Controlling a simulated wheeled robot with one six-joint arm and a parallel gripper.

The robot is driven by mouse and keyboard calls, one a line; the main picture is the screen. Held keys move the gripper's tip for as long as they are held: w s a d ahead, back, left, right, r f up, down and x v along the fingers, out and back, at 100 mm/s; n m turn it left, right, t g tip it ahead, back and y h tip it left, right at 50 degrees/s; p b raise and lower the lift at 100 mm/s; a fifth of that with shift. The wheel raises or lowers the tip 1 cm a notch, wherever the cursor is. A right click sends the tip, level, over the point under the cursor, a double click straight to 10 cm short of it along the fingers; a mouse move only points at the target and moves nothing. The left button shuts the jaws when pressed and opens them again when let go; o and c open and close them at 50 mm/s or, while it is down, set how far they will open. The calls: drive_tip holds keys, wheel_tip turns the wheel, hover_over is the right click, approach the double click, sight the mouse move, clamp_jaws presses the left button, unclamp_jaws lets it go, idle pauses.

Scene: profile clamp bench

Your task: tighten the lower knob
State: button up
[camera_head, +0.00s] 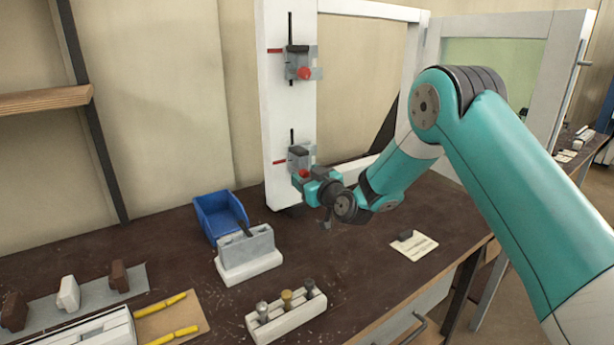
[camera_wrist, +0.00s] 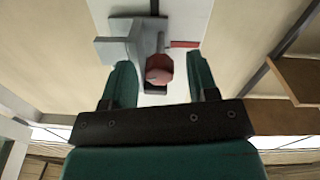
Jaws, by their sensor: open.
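The lower knob is red and sits on the lower grey clamp (camera_head: 300,155) of the white upright profile; in the head view only part of the knob (camera_head: 304,173) shows beside my gripper (camera_head: 301,181). In the wrist view the red knob (camera_wrist: 159,68) lies between the two green fingers of my gripper (camera_wrist: 160,80), with the grey clamp body (camera_wrist: 128,42) behind it and to its left. The fingers are open, one on each side of the knob in the picture. A gap shows on the right; whether the left finger touches the clamp I cannot tell.
The upper clamp with its red knob (camera_head: 304,73) is higher on the white profile (camera_head: 279,110). On the dark bench stand a blue bin (camera_head: 213,222), a grey block on a white base (camera_head: 247,266) and a holder with several pegs (camera_head: 285,320). The bench's right part is mostly clear.

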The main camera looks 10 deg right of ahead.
drive_tip(key=c, duration=0.9)
drive_tip(key=shift+c, duration=0.2)
drive_tip(key=shift+m, duration=0.4)
drive_tip(key=shift+m+b, duration=1.15)
drive_tip(key=shift+m, duration=2.65)
drive_tip(key=o, duration=0.9)
drive_tip(key=shift+o, duration=0.2)
